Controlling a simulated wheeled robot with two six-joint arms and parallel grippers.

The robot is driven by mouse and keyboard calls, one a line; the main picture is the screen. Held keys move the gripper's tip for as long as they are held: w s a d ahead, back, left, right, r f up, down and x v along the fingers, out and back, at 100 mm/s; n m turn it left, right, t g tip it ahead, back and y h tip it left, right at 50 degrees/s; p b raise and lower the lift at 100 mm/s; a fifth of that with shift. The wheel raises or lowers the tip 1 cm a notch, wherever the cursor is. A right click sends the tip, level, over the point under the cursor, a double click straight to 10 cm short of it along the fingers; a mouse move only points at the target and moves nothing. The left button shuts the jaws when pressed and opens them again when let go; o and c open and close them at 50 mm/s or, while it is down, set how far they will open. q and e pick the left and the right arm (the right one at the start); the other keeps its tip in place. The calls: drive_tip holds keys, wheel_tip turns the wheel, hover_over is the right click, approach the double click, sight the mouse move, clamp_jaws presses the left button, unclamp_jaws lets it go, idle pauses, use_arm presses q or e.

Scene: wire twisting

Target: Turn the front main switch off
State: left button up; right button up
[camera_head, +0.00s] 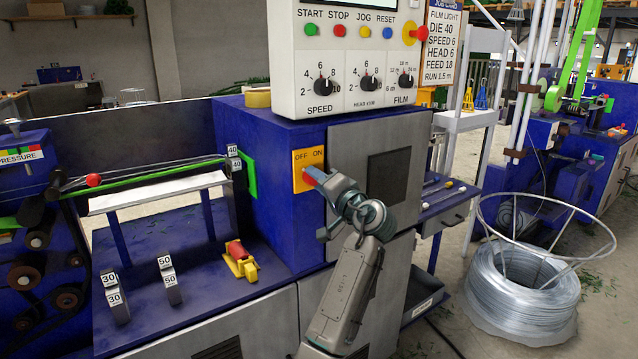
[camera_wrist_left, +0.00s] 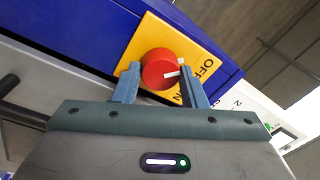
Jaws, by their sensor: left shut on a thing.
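The front main switch is a red round knob (camera_wrist_left: 158,67) on a yellow plate (camera_head: 299,158) marked OFF and ON, on the blue machine's front. In the left wrist view the knob's white mark points right, towards the side with the OFF lettering. My left gripper (camera_head: 317,179) is at the plate, with its two blue fingers on either side of the knob, shut on it. In the head view the gripper hides most of the knob. The ON lettering is partly hidden by a finger in the wrist view. My right gripper is not in view.
A white control panel (camera_head: 290,75) with buttons and dials sits above the switch. A grey door (camera_head: 345,150) is right of it. A red and yellow part (camera_head: 240,262) stands on the blue bench at left. A wire coil (camera_head: 520,290) lies on the floor at right.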

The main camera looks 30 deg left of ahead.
use_arm(q)
drive_tip(key=o, duration=1)
drive_tip(key=b+v, duration=0.1)
drive_tip(key=v, duration=1)
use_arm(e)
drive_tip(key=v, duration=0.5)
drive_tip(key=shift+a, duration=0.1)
